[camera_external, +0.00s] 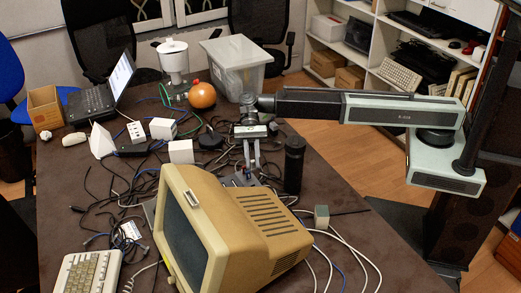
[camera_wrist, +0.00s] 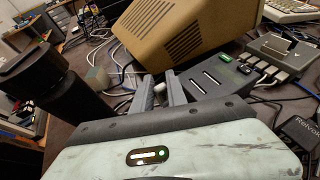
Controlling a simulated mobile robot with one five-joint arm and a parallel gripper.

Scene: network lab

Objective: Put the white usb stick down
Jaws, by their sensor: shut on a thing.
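My gripper (camera_external: 251,165) points down over the dark table, behind the beige monitor and left of a black cylinder. In the wrist view, my gripper's two grey fingers (camera_wrist: 161,92) stand close together with a small gap. A small whitish thing, seemingly the white usb stick (camera_wrist: 160,89), shows between the fingertips, so the gripper is shut on it. The stick cannot be made out in the external view. A dark box with slots (camera_wrist: 213,79) lies just right of the fingers in the wrist view. Whether the stick touches anything below cannot be told.
The beige monitor (camera_external: 225,225) stands close in front of the gripper. The black cylinder (camera_external: 294,165) is upright just to the right. Loose cables (camera_external: 110,185) cover much of the table. An orange ball (camera_external: 202,95) and a clear bin (camera_external: 236,66) stand farther back. The table's right front is mostly bare.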

